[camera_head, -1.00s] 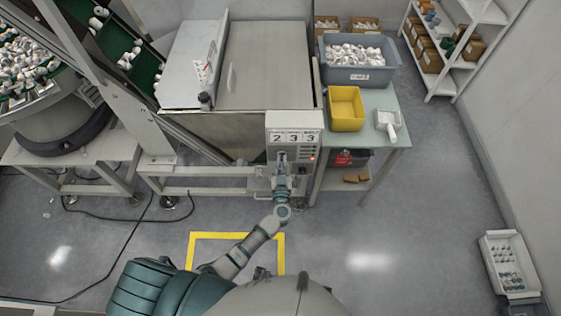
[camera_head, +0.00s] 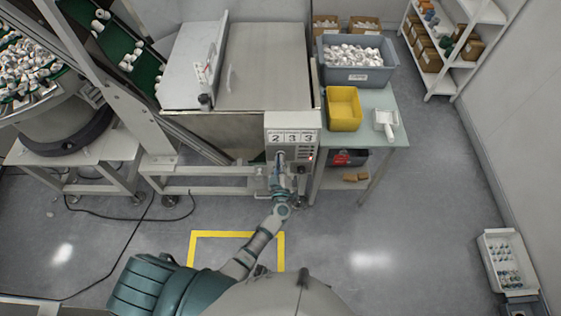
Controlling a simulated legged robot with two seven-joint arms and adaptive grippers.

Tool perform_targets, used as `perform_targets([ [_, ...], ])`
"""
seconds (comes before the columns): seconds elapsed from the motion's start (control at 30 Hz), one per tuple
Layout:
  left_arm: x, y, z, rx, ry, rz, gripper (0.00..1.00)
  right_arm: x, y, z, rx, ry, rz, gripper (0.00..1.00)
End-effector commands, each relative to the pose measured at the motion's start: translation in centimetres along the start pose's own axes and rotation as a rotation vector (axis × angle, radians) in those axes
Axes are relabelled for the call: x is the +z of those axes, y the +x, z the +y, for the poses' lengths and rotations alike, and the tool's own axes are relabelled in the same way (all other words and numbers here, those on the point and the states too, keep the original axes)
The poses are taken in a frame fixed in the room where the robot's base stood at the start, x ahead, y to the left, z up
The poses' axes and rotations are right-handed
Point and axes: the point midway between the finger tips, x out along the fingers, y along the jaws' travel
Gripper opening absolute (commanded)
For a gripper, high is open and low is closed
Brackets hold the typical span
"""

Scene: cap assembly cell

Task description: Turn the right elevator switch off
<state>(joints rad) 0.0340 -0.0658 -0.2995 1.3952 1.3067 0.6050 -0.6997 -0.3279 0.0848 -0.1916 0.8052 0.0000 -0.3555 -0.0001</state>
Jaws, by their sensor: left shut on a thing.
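The control box (camera_head: 293,128) with a counter reading 233 is fixed to the front of the metal hopper, at the middle of the head view. Its panel has small switches and a red light (camera_head: 311,157) on the right side. My left gripper (camera_head: 281,159) is at the left part of this panel, its tip against the box front. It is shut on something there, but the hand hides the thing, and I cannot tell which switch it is. My right gripper is not in view.
A table (camera_head: 385,160) to the right holds a grey bin (camera_head: 357,77), a yellow bin (camera_head: 343,120) and a white scoop (camera_head: 386,125). A conveyor and feeder bowl (camera_head: 60,130) stand left. A yellow square (camera_head: 235,234) marks the floor.

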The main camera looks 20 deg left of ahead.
Motion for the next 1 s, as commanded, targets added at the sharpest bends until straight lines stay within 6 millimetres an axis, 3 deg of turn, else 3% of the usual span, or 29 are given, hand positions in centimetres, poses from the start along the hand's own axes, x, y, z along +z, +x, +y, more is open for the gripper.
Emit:
perform_targets([
  [0.3, 0.03, 0.02, 0.08, 0.003, -0.144, -0.002, 0.0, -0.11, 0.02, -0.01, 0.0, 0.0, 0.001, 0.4],
  [0.87, 0.01, 0.05, 0.03, 0.002, -0.18, -0.001, 0.0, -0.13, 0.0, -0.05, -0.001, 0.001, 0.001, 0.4],
  [0.9, 0.01, 0.05, 0.03, 0.002, -0.18, -0.001, 0.13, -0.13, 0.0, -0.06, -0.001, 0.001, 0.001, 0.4],
  [1.0, 0.01, 0.05, 0.04, 0.002, -0.18, -0.001, 0.38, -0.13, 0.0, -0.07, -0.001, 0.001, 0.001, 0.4],
])
